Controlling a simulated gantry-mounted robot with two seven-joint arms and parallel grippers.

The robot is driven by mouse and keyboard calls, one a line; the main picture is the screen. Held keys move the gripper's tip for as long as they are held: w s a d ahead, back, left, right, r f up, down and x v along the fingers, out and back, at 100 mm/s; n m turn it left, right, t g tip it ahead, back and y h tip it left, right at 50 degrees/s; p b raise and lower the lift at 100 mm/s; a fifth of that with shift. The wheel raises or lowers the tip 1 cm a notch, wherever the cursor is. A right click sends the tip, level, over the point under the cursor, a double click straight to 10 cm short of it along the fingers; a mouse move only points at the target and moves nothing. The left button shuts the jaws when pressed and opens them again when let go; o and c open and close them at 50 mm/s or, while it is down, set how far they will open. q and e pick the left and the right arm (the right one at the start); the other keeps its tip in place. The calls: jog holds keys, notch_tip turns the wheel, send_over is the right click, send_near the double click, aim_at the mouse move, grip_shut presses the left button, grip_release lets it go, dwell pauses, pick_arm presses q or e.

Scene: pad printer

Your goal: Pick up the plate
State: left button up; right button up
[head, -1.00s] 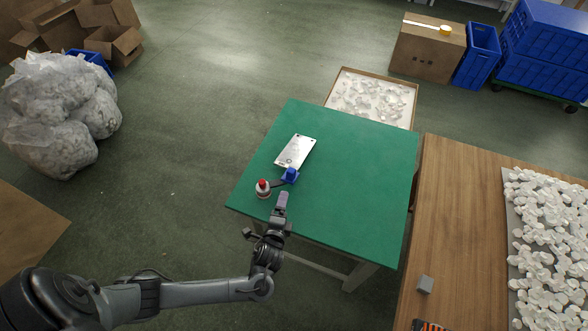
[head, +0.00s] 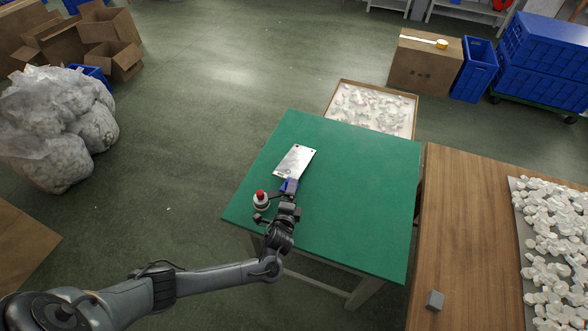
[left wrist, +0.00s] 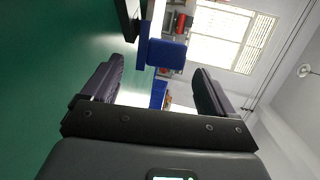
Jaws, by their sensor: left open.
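The silver-white plate (head: 296,161) lies on the green table (head: 360,190), slanted, with small dark marks on its face. Nothing is held. My right gripper is not in view.
A red-topped white container (head: 261,200) stands left of my left gripper. The right side of the green table is clear. A wooden table (head: 460,220) with a heap of white pieces (head: 560,240) and a small grey block (head: 435,300) is at the right.

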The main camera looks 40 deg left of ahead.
pick_arm(q)
jog(key=shift+b+x, duration=0.35)
jog(key=shift+x, duration=1.55)
jog(key=shift+s, duration=0.1)
jog(key=c, duration=1.3)
jog(key=shift+o, duration=0.2)
jog(key=shift+r, duration=0.2)
